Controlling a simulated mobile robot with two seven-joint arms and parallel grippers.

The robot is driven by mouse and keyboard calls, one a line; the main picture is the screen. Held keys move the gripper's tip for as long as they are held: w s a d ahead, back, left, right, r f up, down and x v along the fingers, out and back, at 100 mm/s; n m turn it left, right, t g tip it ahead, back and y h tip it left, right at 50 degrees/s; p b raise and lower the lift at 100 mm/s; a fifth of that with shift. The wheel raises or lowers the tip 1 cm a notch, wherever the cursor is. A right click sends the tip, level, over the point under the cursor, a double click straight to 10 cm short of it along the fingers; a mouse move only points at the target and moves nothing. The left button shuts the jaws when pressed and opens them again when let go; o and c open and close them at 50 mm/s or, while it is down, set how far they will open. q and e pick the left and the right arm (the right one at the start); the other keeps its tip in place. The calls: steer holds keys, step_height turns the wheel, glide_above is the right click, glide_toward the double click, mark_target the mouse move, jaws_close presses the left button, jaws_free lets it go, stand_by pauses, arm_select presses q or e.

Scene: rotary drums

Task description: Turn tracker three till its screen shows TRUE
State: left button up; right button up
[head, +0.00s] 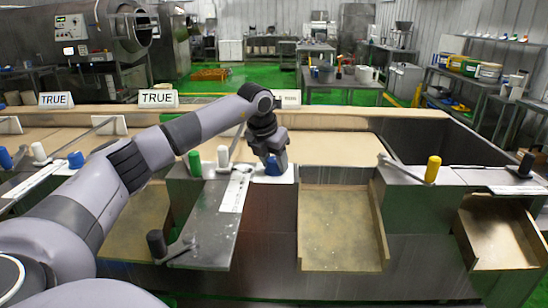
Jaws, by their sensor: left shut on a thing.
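My left gripper (273,156) points down and is shut on a blue knob (272,168) on the white strip of the middle unit, hiding the knob's upper part. Two white screens at the back left, the first (56,99) and the second (157,97), both read TRUE. A third small screen (290,98) stands right of them, partly hidden behind my arm; its text is too small to read surely. A white knob (223,157) and a green knob (195,163) stand left of the gripper. My right gripper is out of view.
A dark-handled crank (157,243) sticks out at the front of the middle unit. A yellow handle (432,169) and a black handle (525,165) stand to the right. Tan chutes (340,225) slope down at the front. My left arm covers much of the left side.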

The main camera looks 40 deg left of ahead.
arm_select(q)
steer(key=m+h+p, duration=0.1)
steer(key=m, duration=0.1)
steer(key=shift+r+m, duration=0.15)
steer(key=shift+m, duration=0.25)
steer(key=shift+m+h+p, duration=0.4)
steer(key=shift+m, duration=0.5)
steer(key=m, duration=0.2)
steer(key=m+h, duration=0.1)
steer(key=m, duration=0.1)
steer(key=shift+g+h, duration=0.3)
steer(key=shift+m, duration=0.3)
steer(key=o, duration=1.1)
steer(key=shift+c, duration=0.2)
steer(key=v, duration=0.7)
steer(key=shift+b, duration=0.35)
steer(key=shift+w, duration=0.1)
